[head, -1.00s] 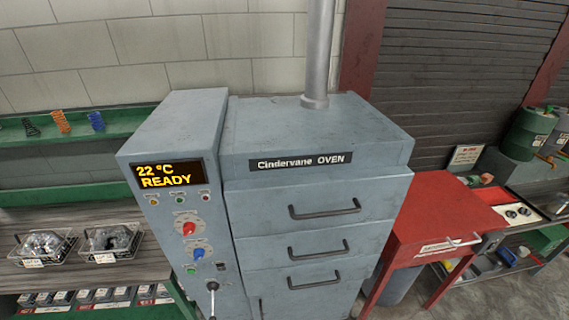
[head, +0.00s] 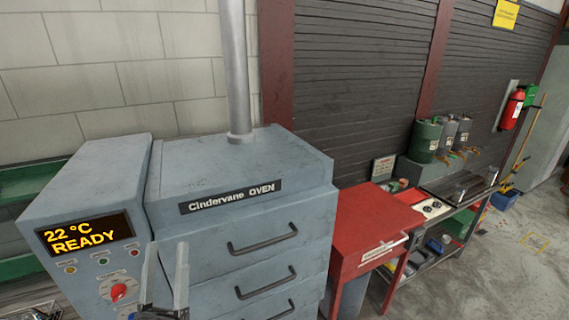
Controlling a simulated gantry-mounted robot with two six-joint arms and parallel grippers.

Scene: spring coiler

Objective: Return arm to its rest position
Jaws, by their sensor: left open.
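My left gripper (head: 166,280) shows at the bottom left of the head view. Its two grey fingers point up and stand apart with nothing between them. It is in front of the lower left part of the grey Cindervane oven (head: 240,168), beside the red knob on the control panel (head: 85,245). I cannot tell whether it touches the oven. The panel display (head: 83,233) reads 22 °C READY. The oven drawers are shut. My right gripper is not in view.
A red table (head: 372,222) stands right of the oven. Beyond it are a workbench (head: 455,190), green and grey canisters (head: 425,138) and a red fire extinguisher (head: 512,108). Open floor (head: 500,265) lies at the right. A green shelf (head: 20,185) is at the left edge.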

